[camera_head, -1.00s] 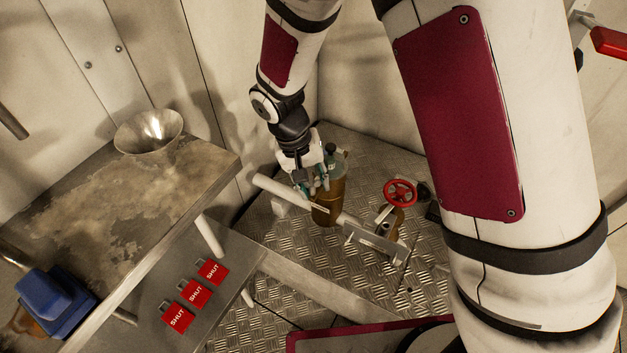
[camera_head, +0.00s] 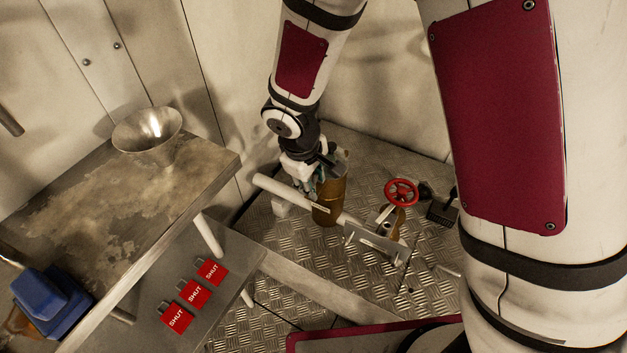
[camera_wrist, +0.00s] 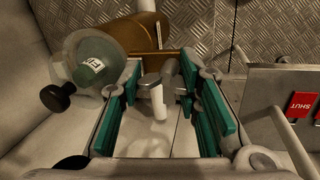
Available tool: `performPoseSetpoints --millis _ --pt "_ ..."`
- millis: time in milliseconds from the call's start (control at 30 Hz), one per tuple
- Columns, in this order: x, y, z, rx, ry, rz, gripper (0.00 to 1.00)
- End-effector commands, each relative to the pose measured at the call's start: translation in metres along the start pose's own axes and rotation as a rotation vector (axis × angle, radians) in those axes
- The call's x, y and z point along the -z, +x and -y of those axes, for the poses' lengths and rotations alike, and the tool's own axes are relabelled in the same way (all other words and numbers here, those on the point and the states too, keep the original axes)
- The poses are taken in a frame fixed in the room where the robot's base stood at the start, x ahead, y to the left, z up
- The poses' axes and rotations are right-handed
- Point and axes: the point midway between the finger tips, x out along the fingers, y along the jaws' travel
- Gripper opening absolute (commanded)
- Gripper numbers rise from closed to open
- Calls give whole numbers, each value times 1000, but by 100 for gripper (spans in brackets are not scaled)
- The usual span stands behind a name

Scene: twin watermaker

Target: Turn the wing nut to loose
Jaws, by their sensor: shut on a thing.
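The wing nut (camera_wrist: 160,82) is a small grey metal piece with raised wings, seen in the wrist view beside the brown canister (camera_wrist: 140,37). My gripper (camera_wrist: 160,85) has teal pads on both sides of the wing nut and is shut on it. In the head view my gripper (camera_head: 314,185) is down at the left side of the brown canister (camera_head: 328,208), and it hides the wing nut there. A pale rod (camera_wrist: 158,104) stands out below the wing nut between the pads.
A translucent greenish housing (camera_wrist: 93,60) with a black knob (camera_wrist: 57,97) lies close left of my fingers. A white pipe (camera_head: 278,190) runs by the canister. A red handwheel (camera_head: 401,192) stands to its right. A bench (camera_head: 120,205) with a metal funnel (camera_head: 147,130) is at left.

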Motion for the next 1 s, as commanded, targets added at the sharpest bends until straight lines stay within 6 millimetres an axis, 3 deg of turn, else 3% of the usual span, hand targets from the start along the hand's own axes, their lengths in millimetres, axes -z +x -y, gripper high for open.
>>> performPoseSetpoints --millis 33,300,833,867,933,1000 --pt "2 0 7 8 -32 -11 3" --pt "1 0 8 9 -118 -30 3" --pt "0 1 8 10 -138 -30 3" --pt "0 1 8 10 -138 -30 38" --pt "0 1 8 9 -137 -30 54" --pt "0 1 7 8 -136 -30 56"
